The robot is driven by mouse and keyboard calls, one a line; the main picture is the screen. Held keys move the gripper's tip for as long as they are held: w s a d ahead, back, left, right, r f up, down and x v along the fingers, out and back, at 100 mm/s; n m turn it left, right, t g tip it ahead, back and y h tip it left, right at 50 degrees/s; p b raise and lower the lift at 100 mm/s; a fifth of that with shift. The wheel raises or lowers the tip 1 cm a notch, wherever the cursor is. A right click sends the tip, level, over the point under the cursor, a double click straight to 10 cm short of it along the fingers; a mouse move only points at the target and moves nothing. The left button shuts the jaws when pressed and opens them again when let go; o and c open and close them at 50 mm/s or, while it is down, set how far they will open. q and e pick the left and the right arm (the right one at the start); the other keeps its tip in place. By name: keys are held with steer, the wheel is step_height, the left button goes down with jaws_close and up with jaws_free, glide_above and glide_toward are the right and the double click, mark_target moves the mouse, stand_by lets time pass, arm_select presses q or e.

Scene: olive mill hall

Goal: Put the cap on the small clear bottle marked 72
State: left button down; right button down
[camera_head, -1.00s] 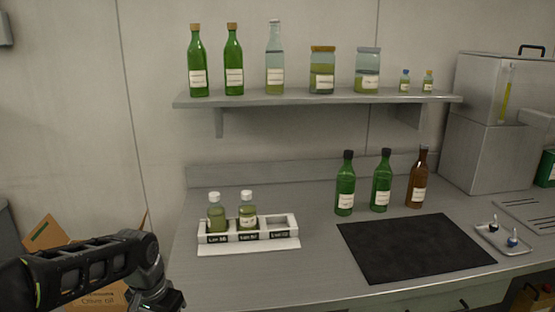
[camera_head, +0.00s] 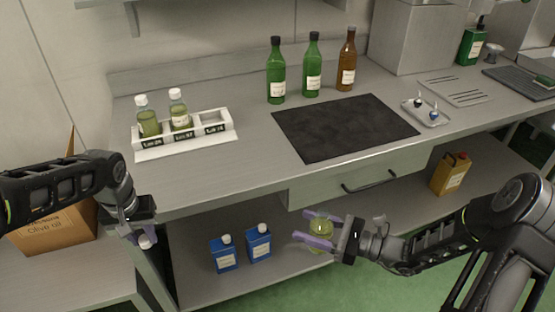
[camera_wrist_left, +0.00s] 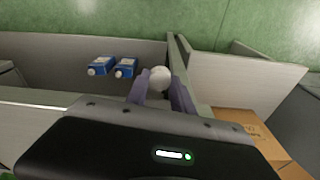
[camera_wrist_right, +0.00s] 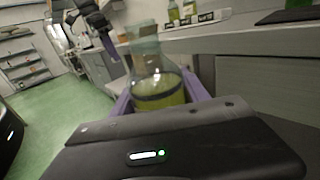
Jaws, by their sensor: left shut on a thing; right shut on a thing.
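My left gripper (camera_head: 140,236) is shut on a white cap (camera_head: 147,241), low at the left in front of the bench. The cap also shows between the fingers in the left wrist view (camera_wrist_left: 160,77). My right gripper (camera_head: 309,229) is shut on a small clear bottle (camera_head: 321,227) with yellow-green liquid, in front of the bench below the drawer. The right wrist view shows this bottle (camera_wrist_right: 157,88) roughly upright with no cap on its neck. I cannot read a 72 on it. Cap and bottle are well apart.
A white rack (camera_head: 222,134) holds two white-capped bottles; its right slot is empty. A dark mat (camera_head: 345,125), green and brown bottles (camera_head: 347,62) and a small tray (camera_head: 425,115) are on the bench. Blue jugs (camera_head: 224,254) stand on the lower shelf. A carton (camera_head: 55,232) is at left.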

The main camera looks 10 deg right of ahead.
steer(key=shift+a, duration=0.15)
steer(key=w+a+f+n+g+y, duration=0.1)
steer(key=a+n+g, duration=0.3)
steer(key=a+g, duration=0.2)
steer(key=w+a+f+n+g+y, duration=0.1)
steer(key=a+n+g, duration=0.3)
steer(key=a, duration=0.5)
steer(key=shift+g+y, duration=0.6)
steer(key=shift+g, duration=0.4)
arm_select(q)
steer(key=shift+d, duration=0.1)
arm_select(e)
steer(key=shift+a, duration=0.1)
arm_select(q)
steer(key=s+d+r+m, duration=0.1)
steer(key=d+r+m, duration=0.3)
steer(key=d, duration=0.9)
steer(key=s+d+r+m+h, duration=0.1)
steer(key=d+r+m, duration=0.3)
steer(key=d+r, duration=0.5)
steer(key=d, duration=0.4)
steer(key=shift+s+d, duration=0.2)
steer(key=shift+d, duration=0.2)
